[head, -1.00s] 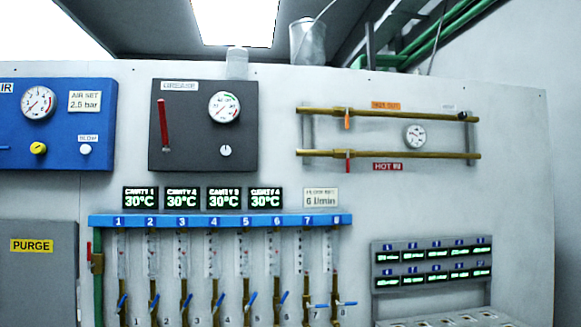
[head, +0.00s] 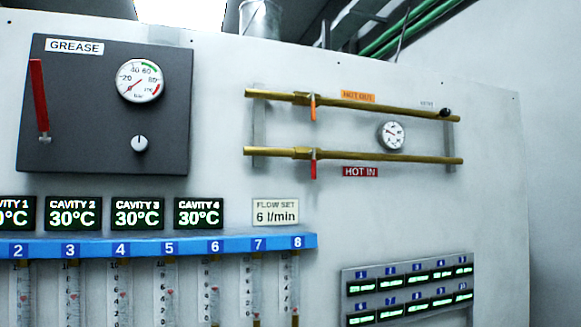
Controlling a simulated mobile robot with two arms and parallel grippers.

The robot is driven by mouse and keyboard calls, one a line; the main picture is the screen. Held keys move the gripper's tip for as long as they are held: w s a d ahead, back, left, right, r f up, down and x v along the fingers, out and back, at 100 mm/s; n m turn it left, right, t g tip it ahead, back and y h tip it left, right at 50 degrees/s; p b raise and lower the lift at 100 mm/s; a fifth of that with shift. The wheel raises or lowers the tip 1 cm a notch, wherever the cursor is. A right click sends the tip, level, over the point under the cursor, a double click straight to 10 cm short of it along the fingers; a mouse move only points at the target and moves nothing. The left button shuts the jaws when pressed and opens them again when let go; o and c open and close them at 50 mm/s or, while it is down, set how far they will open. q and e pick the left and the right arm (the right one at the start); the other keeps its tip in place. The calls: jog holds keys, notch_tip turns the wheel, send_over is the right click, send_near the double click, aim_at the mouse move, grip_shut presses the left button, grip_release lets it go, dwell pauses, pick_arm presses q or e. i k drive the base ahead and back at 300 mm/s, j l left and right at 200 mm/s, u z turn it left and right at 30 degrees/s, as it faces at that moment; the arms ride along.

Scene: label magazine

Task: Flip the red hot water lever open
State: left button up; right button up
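The red hot water lever (head: 313,165) sits on the lower brass pipe (head: 390,157), left of the red "HOT IN" label (head: 360,172). It hangs straight down, across the pipe. An orange lever (head: 312,107) hangs the same way on the upper brass pipe (head: 385,107), by the orange "HOT OUT" label (head: 358,97). A round gauge (head: 392,135) sits between the two pipes. Neither of my grippers shows in the head view.
A dark grease panel (head: 105,105) with a red handle (head: 40,100) and a gauge is at the left. A blue numbered rail (head: 150,247) with flow tubes runs below. A display panel (head: 410,290) is at lower right.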

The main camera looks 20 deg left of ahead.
aim_at(313, 161)
jog(key=i+j+u, duration=0.1)
jog(key=i+j, duration=0.15)
jog(key=i, duration=0.2)
jog(key=i+j, duration=0.25)
jog(key=i, duration=0.2)
jog(key=u, duration=0.05)
